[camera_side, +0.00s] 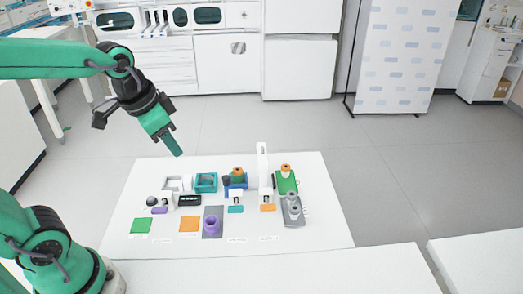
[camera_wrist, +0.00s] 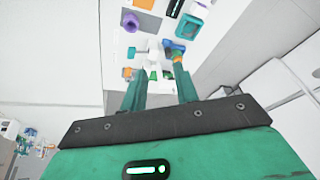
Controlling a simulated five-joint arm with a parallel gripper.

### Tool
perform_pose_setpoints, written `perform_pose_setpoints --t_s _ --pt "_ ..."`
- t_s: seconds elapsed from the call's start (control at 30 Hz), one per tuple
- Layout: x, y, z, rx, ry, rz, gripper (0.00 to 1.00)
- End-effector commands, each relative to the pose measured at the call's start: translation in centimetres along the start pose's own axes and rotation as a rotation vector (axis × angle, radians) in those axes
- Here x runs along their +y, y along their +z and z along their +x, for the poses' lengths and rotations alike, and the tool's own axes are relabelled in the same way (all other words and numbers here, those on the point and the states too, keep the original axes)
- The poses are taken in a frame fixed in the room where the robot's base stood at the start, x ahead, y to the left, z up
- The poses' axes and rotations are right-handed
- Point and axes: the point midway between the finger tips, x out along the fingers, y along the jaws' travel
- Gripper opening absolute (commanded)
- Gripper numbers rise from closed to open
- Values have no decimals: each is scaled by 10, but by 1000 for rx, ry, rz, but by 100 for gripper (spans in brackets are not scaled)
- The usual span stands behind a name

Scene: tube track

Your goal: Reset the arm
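My gripper (camera_side: 174,145) hangs in the air above the back left of the white table, tilted down and well clear of everything on it. In the wrist view my gripper (camera_wrist: 160,88) shows two green fingers apart, with nothing held between them. Table items show beyond the fingers there, small and far off. On the table in the side view, an orange-topped piece (camera_side: 237,172) stands at a blue holder (camera_side: 236,183), and another orange-topped piece (camera_side: 286,169) stands on a green block (camera_side: 285,184).
The air around my gripper is free.

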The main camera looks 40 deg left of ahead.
Motion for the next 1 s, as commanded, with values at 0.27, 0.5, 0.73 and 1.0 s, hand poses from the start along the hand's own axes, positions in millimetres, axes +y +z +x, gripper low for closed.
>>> perform_pose_setpoints --t_s 0.27,0.5,0.73,1.0 --pt "8 35 -22 96 -16 -146 30" --pt "12 52 -27 141 -19 -224 30" --pt "12 55 -28 147 -19 -237 30" --pt "12 55 -28 147 -19 -237 30"
